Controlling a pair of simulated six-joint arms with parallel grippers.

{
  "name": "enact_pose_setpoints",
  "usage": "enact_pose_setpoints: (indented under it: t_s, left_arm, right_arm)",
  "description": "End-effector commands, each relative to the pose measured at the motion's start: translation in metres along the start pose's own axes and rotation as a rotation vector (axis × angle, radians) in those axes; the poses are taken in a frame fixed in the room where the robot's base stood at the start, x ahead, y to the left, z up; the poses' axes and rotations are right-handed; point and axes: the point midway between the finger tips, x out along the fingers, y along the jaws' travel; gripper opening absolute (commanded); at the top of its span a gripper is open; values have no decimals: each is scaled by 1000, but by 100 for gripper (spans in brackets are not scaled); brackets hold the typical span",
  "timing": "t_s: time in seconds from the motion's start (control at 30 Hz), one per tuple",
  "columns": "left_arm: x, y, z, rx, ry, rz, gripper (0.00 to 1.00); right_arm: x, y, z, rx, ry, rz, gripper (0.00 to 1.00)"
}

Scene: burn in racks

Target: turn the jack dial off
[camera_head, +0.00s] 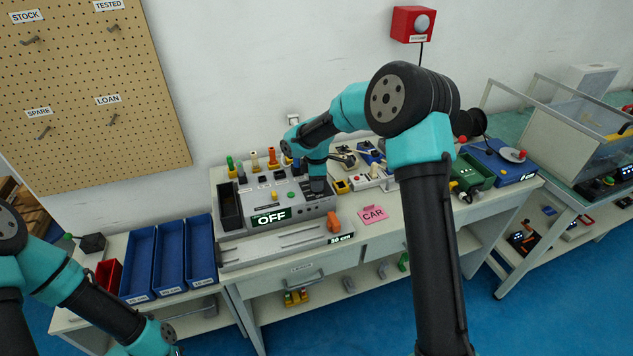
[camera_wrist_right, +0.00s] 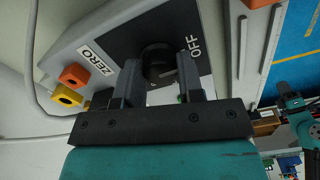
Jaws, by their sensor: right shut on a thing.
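A black round dial (camera_wrist_right: 158,62) sits on a dark plate of a grey console, between the printed words ZERO and OFF, in the right wrist view. My right gripper (camera_wrist_right: 162,75) has a finger on each side of the dial and is shut on it. In the head view the right gripper (camera_head: 318,187) reaches down onto the right part of the console (camera_head: 300,212), and its wrist hides the dial. A lit display (camera_head: 271,217) on the console front reads OFF. My left arm shows at the lower left, but its gripper is out of view.
Coloured plugs (camera_head: 255,160) stand behind the console. A rail with an orange knob (camera_head: 334,222) lies in front. Blue bins (camera_head: 170,255) are at left; a pink CAR card (camera_head: 373,214) and a green bin (camera_head: 474,174) are at right.

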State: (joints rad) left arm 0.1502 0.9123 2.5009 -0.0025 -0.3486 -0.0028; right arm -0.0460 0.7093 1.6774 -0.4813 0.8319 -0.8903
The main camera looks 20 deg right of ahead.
Motion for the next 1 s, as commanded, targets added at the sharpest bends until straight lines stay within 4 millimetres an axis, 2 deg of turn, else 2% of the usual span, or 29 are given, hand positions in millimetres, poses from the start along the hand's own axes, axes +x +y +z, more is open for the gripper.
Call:
enact_pose_setpoints:
  t_s: [0.23, 0.27, 0.5, 0.8, 1.0]
  left_arm:
    - [0, 0, 0, 0, 0, 0, 0]
    - [0, 0, 0, 0, 0, 0, 0]
    - [0, 0, 0, 0, 0, 0, 0]
    - [0, 0, 0, 0, 0, 0, 0]
    - [0, 0, 0, 0, 0, 0, 0]
  right_arm:
    - [-1, 0, 0, -1, 0, 2, 11]
    - [-1, 0, 0, -1, 0, 2, 36]
    - [0, 0, 0, 0, 0, 1, 59]
    - [-1, 0, 0, 0, 0, 1, 60]
    - [-15, 1, 0, 1, 0, 3, 60]
